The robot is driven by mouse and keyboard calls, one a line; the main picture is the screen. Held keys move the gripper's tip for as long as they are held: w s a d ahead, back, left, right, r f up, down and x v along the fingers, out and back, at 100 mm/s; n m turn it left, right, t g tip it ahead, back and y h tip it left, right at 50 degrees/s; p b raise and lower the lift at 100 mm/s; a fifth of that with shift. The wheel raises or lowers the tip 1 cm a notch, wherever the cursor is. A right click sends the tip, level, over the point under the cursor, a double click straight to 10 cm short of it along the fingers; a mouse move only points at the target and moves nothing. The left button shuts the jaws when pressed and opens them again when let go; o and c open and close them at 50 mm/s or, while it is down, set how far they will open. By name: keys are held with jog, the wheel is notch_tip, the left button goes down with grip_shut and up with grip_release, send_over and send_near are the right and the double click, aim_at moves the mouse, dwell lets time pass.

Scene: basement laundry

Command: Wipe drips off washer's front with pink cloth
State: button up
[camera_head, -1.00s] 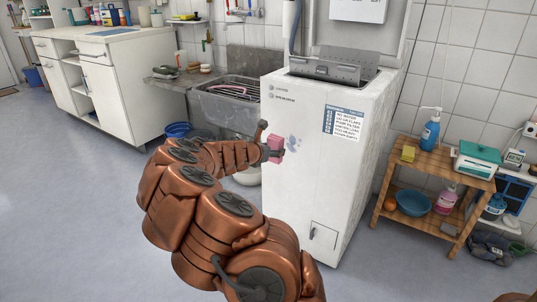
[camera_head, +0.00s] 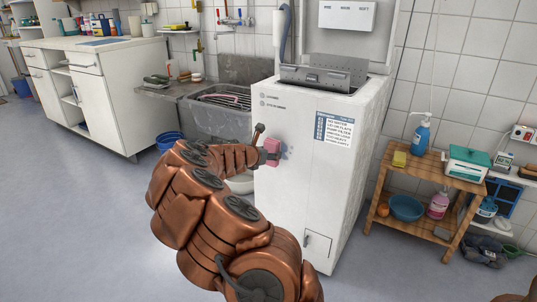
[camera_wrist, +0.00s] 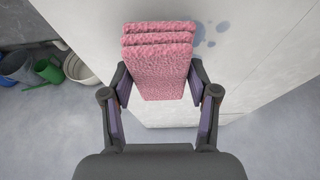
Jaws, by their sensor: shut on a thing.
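The pink cloth (camera_wrist: 160,75) is folded in layers and held between the two fingers of my gripper (camera_wrist: 160,97). In the head view the cloth (camera_head: 271,146) is at the front of the white washer (camera_head: 295,200), and my gripper (camera_head: 268,154) is just left of it. I cannot tell for sure whether the cloth touches the panel. Blue-grey drips (camera_wrist: 207,33) show on the washer's front to the right of the cloth in the wrist view; a small part of them (camera_head: 286,152) shows in the head view. The cloth may hide some.
A concrete sink (camera_head: 222,116) stands left of the washer, with a blue bucket (camera_head: 168,139) by it. A wooden shelf (camera_head: 455,178) with bottles and a basin stands to the right. The floor at the front left is clear.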

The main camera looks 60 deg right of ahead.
aim_at(294, 155)
jog(key=shift+d+p, duration=0.3)
jog(key=shift+d, duration=0.7)
dwell(0.4)
jog(key=shift+s, duration=0.1)
jog(key=shift+s+b, duration=0.3)
jog(key=shift+s, duration=1.4)
jog(key=shift+s+d+b, duration=0.2)
jog(key=shift+s+b, duration=0.15)
jog(key=shift+s, duration=1.5)
jog(key=shift+w+p, duration=0.1)
jog(key=shift+p, duration=0.2)
